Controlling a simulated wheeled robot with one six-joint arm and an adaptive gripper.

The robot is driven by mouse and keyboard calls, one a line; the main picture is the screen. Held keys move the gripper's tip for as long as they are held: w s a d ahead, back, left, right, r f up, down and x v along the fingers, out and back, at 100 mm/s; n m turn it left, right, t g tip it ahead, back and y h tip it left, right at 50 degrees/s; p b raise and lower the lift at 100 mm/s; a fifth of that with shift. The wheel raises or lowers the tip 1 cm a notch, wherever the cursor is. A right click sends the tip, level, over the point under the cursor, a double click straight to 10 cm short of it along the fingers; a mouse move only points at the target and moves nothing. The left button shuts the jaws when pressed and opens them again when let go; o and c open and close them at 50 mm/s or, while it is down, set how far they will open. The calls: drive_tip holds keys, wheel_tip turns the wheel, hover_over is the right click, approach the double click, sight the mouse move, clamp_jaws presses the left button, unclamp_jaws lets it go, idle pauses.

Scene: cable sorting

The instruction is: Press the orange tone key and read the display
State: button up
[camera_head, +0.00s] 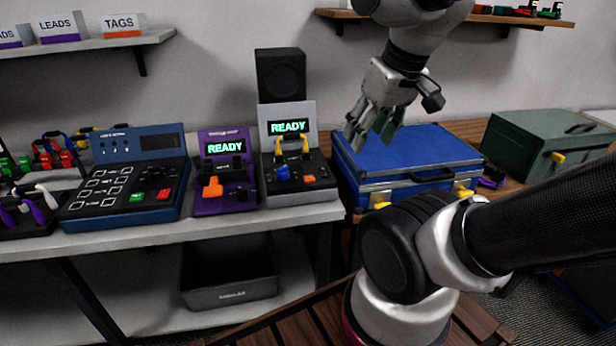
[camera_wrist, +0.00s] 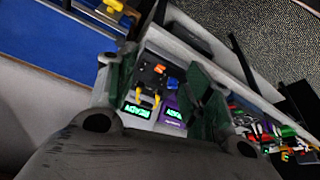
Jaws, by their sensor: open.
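A grey tester (camera_head: 300,196) with a black front panel stands on the light bench. Its small orange key (camera_head: 308,178) is on the panel, right of a blue plug (camera_head: 283,173). Its display (camera_head: 289,127) shows READY in green. In the wrist view the tester's display (camera_wrist: 136,110) appears upside down. A purple tester (camera_head: 226,200) beside it has a larger orange piece (camera_head: 211,187) and also shows READY. My gripper (camera_head: 373,137) is open and empty, above the blue case, up and right of the grey tester. The wrist view shows both testers between its fingers (camera_wrist: 160,68).
A blue case (camera_head: 400,150) lies right of the grey tester. A dark blue console (camera_head: 130,178) stands at left, beside coloured cables. A black speaker (camera_head: 281,75) is behind the grey tester. A shelf (camera_head: 447,17) hangs above. A grey bin (camera_head: 230,272) sits below the bench.

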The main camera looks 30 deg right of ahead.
clamp_jaws()
idle(1.4)
